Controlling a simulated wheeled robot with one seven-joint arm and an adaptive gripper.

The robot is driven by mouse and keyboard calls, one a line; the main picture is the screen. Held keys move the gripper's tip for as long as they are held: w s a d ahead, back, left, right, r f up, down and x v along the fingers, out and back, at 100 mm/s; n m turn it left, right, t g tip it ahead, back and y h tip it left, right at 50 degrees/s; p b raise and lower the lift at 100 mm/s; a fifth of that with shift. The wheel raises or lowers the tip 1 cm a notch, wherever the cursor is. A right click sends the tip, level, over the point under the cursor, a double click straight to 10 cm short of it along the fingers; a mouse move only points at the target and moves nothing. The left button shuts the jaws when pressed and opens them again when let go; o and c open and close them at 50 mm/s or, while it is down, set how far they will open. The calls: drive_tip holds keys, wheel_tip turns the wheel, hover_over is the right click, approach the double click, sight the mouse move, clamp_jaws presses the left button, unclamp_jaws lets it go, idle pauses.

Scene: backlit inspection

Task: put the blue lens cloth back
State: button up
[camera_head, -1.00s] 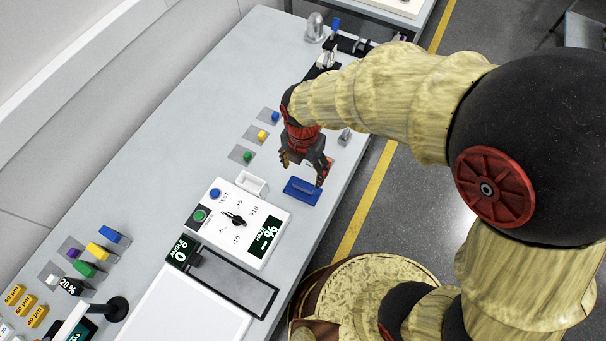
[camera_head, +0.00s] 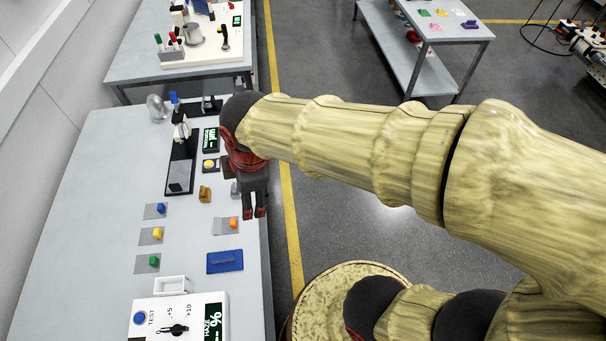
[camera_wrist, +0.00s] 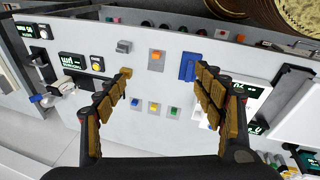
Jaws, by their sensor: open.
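The blue lens cloth (camera_head: 225,261) appears to be the flat blue rectangle with a raised ridge, lying on the bench near its right edge. It also shows in the wrist view (camera_wrist: 188,67), beside the right finger. My gripper (camera_head: 254,213) hangs above the bench's right edge, farther up the bench than the cloth and apart from it. In the wrist view my gripper (camera_wrist: 163,71) has its fingers spread, with nothing held between them.
An orange block (camera_head: 234,222) on a grey pad lies between the gripper and the cloth. A brass block (camera_head: 205,194) and grey block (camera_head: 234,189) stand nearby. A white tray (camera_head: 172,286) and haze meter (camera_head: 180,311) are below.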

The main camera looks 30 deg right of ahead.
drive_tip(key=s+d+r+m+t, duration=0.2)
drive_tip(key=s+d+r+m, duration=0.5)
drive_tip(key=m, duration=0.8)
drive_tip(key=d, duration=0.2)
drive_tip(key=shift+s+d+r+t+h, duration=0.15)
drive_tip(key=shift+d+r+t+h, duration=0.05)
drive_tip(key=shift+d+t+h, duration=0.2)
drive_tip(key=shift+f, duration=0.1)
